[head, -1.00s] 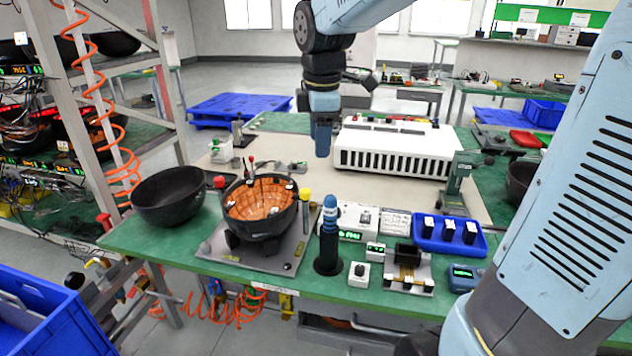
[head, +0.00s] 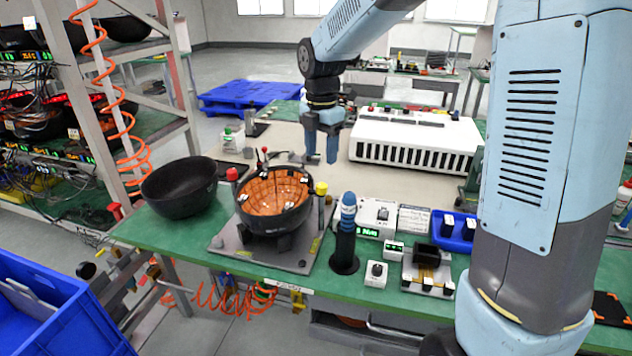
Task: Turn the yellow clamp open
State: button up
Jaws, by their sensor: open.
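The yellow clamp (head: 321,188) has a small yellow knob at the top of a post, at the right side of a black bowl (head: 279,221) with an orange lining. The bowl sits in a fixture on a grey plate (head: 283,258). A red clamp (head: 232,174) stands on the bowl's left side. My gripper (head: 322,158) points down, with its two fingers apart and nothing between them. In the picture it is above the yellow clamp and apart from it, seemingly farther back over the bench. How far the clamp is turned is too small to tell.
A dark empty bowl (head: 178,190) stands left of the fixture. A blue-topped black tool (head: 346,232) stands upright just right of it, with small devices beyond. A white slotted unit (head: 415,146) is at the back. The beige mat behind the fixture has free room.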

aim_at(321, 184)
notch_tip(321, 184, down, 9)
jog(key=shift+f, duration=0.15)
jog(key=shift+c, duration=0.2)
